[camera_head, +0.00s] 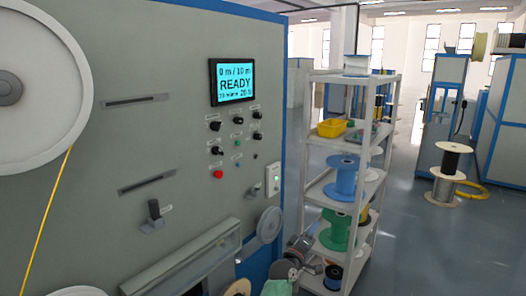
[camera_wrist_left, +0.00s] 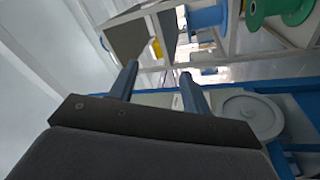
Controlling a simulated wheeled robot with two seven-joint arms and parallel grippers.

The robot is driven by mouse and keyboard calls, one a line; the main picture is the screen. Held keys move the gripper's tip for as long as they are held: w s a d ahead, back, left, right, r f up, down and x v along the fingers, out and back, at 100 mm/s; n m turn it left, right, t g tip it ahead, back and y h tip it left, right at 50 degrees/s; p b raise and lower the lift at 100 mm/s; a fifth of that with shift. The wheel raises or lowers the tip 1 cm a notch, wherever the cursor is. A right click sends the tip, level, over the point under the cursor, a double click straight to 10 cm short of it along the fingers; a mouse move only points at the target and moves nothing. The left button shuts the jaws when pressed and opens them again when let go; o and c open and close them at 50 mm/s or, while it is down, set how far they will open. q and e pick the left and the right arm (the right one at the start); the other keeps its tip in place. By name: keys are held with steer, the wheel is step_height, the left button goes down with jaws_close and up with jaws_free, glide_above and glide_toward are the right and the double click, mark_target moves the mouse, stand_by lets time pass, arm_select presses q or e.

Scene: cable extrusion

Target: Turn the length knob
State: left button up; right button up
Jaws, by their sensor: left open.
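The machine's control panel in the head view has several small black knobs, with one at upper left (camera_head: 215,126), one at upper right (camera_head: 257,114) and one lower left (camera_head: 217,150). Their labels are too small to read, so I cannot tell which is the length knob. A lit screen (camera_head: 233,82) above them reads "0 m / 10 m" and "READY". My left gripper (camera_head: 315,269) is low, below and right of the panel, apart from the knobs. In the left wrist view its two fingers (camera_wrist_left: 160,88) stand apart with nothing between them. My right gripper is not in view.
A red button (camera_head: 218,174) sits below the knobs. A white shelf rack (camera_head: 308,130) with blue and green spools stands right of the machine, behind my left gripper. A grey disc (camera_head: 270,225) juts from the machine's lower right. Open floor (camera_head: 420,240) lies further right.

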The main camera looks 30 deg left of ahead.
arm_select(q)
steer(key=w+a+r+n+t+y, duration=0.2)
steer(key=w+a+r+n+y, duration=0.45)
steer(key=r+n, duration=0.2)
steer(key=n+g+y, duration=1.2)
steer(key=n+g, duration=0.9)
steer(key=n, duration=1.2)
glide_toward(260, 138)
steer(key=shift+m, duration=0.25)
steer(key=a+p, duration=0.1)
steer(key=a, duration=0.1)
steer(key=a+p, duration=0.1)
steer(key=a, duration=0.2)
steer(key=w+a+p, duration=0.1)
steer(key=a, duration=0.1)
steer(key=shift+a+r, duration=0.15)
steer(key=shift+a, duration=0.2)
steer(key=shift+w+a, duration=0.1)
steer(key=shift+a, duration=0.4)
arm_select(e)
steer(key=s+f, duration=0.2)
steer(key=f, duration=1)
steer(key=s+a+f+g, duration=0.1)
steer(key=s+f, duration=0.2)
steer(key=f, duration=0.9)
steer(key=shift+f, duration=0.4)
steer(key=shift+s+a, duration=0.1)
arm_select(q)
steer(key=c, duration=1)
